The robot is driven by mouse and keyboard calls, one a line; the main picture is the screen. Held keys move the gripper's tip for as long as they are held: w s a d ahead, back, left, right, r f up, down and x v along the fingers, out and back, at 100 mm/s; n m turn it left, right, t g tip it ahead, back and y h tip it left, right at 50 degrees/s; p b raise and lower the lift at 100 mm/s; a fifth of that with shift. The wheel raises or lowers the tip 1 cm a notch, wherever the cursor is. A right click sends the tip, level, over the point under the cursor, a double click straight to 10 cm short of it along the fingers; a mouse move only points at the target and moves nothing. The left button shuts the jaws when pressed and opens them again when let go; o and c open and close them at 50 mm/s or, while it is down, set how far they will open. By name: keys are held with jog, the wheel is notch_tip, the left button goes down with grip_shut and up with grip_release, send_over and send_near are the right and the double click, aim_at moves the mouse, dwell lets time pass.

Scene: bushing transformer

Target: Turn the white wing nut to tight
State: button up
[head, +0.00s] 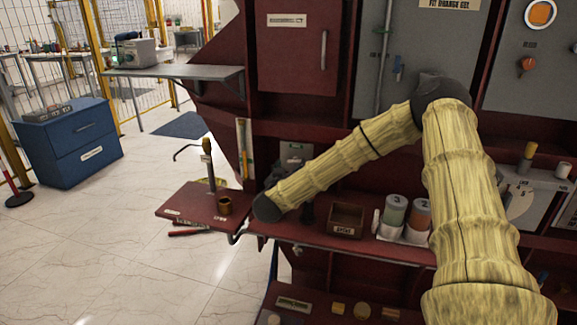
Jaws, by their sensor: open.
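I cannot make out a white wing nut in the head view; it is hidden or too small to tell. My arm reaches from the lower right, bends at the top, and comes down to the left.
A blue cabinet (75,148) stands at left. The tiled floor (110,235) is mostly clear there.

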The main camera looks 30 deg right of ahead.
aim_at(295, 160)
jog(key=shift+x, duration=1.8)
jog(key=shift+s, duration=0.1)
grip_shut()
